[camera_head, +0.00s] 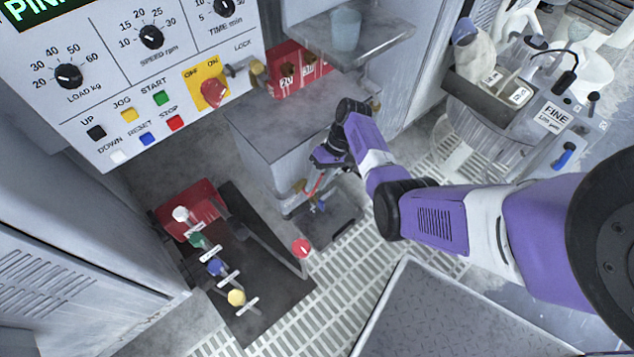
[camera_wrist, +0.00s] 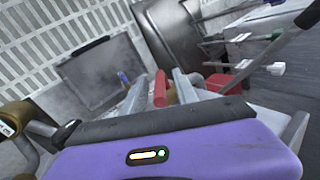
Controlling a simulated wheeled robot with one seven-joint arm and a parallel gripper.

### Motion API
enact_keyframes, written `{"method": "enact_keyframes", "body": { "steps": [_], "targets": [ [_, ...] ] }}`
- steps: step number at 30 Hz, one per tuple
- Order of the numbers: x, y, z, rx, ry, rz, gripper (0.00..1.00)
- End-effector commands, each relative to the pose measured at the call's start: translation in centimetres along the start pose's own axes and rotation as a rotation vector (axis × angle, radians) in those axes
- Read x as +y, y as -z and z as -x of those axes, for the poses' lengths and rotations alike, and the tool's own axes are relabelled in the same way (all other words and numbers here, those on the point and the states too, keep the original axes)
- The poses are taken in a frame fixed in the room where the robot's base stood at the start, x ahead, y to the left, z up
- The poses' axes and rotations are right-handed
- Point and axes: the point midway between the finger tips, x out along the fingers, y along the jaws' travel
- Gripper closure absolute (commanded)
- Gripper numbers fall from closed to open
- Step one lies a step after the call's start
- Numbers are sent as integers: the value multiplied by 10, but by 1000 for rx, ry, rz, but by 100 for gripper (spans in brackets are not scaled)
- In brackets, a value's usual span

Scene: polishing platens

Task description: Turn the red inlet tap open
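The red tap lever (camera_head: 315,184) shows in the head view as a thin red bar just below my gripper (camera_head: 328,160), low on the grey cabinet's front. In the wrist view the red lever (camera_wrist: 160,88) stands between the two grey fingertips of my gripper (camera_wrist: 160,92). The fingers look apart, with gaps on both sides of the lever, so the gripper appears open around it. A brass part shows just beside the lever. The tap's body is mostly hidden by my gripper and wrist.
A blue lever (camera_head: 318,206) sits just below the red one, above a dark tray (camera_head: 335,228). A red round knob (camera_head: 302,248) stands nearby. White, green, blue and yellow valve handles (camera_head: 236,297) line the left. A grey cabinet (camera_head: 270,150) rises behind the tap.

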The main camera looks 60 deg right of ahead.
Motion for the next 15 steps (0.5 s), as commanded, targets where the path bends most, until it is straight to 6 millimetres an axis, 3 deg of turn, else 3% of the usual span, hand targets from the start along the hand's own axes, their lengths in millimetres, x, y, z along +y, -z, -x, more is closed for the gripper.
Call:
{"method": "enact_keyframes", "body": {
  "steps": [9,15],
  "targets": [
    [-1,0,49,3,0,-1,65],
    [-1,0,72,2,1,0,65]
  ]
}}
